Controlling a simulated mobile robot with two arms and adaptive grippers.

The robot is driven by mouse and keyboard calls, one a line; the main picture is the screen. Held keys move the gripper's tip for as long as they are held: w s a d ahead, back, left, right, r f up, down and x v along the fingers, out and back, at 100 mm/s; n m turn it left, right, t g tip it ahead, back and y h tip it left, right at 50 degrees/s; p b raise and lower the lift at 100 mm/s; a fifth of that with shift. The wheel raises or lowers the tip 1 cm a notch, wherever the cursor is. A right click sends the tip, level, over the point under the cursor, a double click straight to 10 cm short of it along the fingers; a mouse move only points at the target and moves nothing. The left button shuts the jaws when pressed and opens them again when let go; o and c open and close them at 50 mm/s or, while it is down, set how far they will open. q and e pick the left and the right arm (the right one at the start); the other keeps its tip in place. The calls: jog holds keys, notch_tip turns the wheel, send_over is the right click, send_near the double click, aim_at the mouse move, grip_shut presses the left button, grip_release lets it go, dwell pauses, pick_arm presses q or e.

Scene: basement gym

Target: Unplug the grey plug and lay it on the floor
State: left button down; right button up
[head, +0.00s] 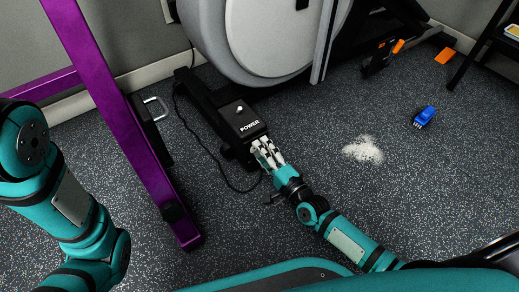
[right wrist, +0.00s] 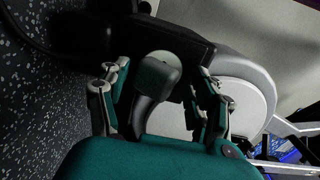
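The grey plug (right wrist: 158,72) shows in the right wrist view, with a dark cord (right wrist: 146,115) bending down from it. It stands between the two fingers of my right gripper (right wrist: 165,98), against a dark box. The fingers are apart, with a narrow gap on each side of the plug. In the head view my right gripper (head: 268,154) is at the front of the black box marked POWER (head: 242,119), and its fingers largely hide the plug. My left arm shows at the left, but its gripper is out of view.
A black cable (head: 190,127) loops over the speckled floor left of the box. A purple post (head: 120,120) stands to the left. White powder (head: 363,150) and a blue brush (head: 424,116) lie to the right. Bare floor is near the powder.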

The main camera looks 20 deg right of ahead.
jog(key=shift+f, duration=0.2)
dwell(0.9)
jog(key=shift+c, duration=0.3)
grip_shut()
jog(key=shift+o, duration=1.9)
grip_release()
jog(key=shift+w, duration=0.1)
jog(key=shift+s+d, duration=0.1)
jog(key=shift+s, duration=0.25)
jog(key=v, duration=1.1)
jog(key=shift+s, duration=0.2)
